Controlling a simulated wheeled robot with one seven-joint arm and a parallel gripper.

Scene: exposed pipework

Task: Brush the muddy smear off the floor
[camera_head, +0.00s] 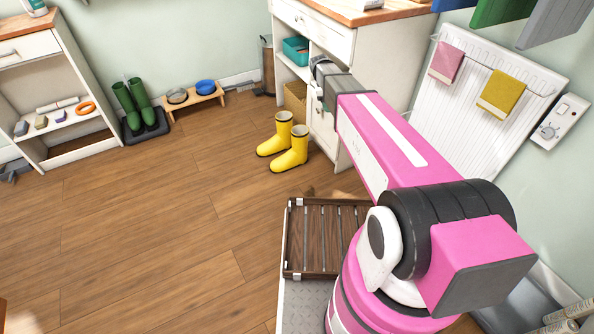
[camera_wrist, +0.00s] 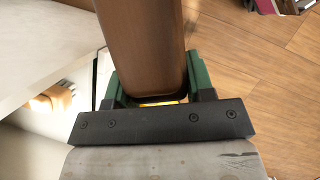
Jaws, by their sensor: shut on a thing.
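My gripper (camera_wrist: 157,88) is shut on a brown wooden piece, seemingly a handle (camera_wrist: 143,40), which runs up out of the wrist view between the green fingers. Its far end is out of view, so I cannot see bristles. In the head view my gripper (camera_head: 320,74) is beside the white cabinet at the top centre, and what it holds is mostly hidden behind my wrist. I cannot make out a muddy smear on the wooden floor (camera_head: 150,220); my arm covers part of the right side.
Yellow boots (camera_head: 289,148) stand before the white cabinet (camera_head: 345,52). A dark slatted rack (camera_head: 322,209) lies in front of my body. Green boots (camera_head: 140,106), a bowl stand (camera_head: 192,98) and a shelf unit (camera_head: 50,92) line the back left. The left-centre floor is clear.

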